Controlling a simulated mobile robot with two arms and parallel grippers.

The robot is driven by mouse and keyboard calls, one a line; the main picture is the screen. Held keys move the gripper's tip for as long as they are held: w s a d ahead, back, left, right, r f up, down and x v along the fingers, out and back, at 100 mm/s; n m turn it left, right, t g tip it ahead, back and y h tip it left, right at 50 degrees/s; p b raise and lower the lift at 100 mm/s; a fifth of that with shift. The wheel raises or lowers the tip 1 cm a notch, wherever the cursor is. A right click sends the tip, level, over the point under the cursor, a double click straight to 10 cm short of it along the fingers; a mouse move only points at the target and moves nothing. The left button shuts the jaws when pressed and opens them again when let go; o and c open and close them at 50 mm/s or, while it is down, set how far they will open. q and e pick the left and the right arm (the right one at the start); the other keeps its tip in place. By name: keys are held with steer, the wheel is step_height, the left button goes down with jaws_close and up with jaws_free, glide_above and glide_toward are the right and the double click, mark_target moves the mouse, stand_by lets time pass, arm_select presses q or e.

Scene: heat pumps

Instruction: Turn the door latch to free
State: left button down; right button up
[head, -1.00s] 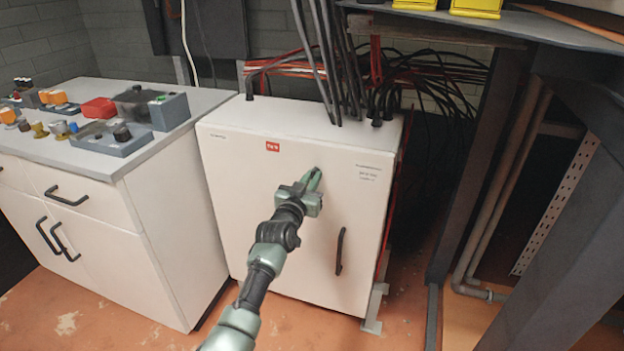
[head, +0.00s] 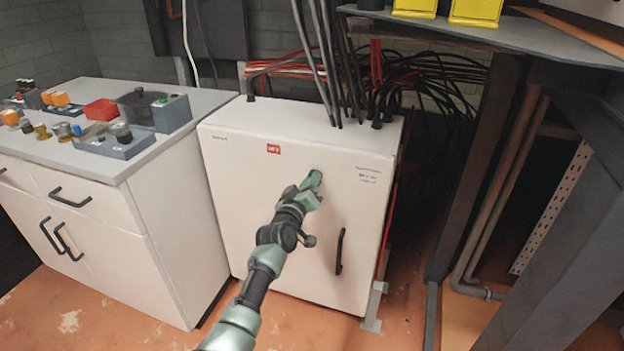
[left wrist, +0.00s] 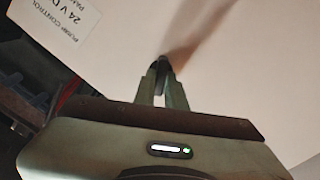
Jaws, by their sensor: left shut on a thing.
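The white control cabinet (head: 245,170) stands upright with its front door closed. A black door handle (head: 340,251) is on the lower right of the door. My left gripper (head: 314,181) is at the upper middle of the door. In the left wrist view, its two fingers (left wrist: 162,85) are shut on a small dark latch (left wrist: 160,62) at the white door surface. The fingers hide most of the latch, so its exact angle cannot be told. In the head view the latch is hidden behind the gripper. My right gripper is not in view.
A white cabinet with drawers (head: 165,215) and control boxes (head: 115,140) on top stands close on the left. Black cables (head: 345,75) rise from the control cabinet's top. A dark metal frame (head: 480,170) stands to the right. Floor in front is clear.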

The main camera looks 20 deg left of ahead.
arm_select(q)
steer(key=shift+f+n, duration=0.15)
steer(key=shift+n, duration=2.5)
steer(key=shift+f+n, duration=0.1)
steer(key=shift+n, duration=2.55)
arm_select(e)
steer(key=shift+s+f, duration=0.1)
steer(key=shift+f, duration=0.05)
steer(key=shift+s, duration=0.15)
arm_select(q)
steer(key=c, duration=1.5)
jaws_free()
steer(key=shift+o, duration=0.2)
steer(key=shift+a, duration=0.1)
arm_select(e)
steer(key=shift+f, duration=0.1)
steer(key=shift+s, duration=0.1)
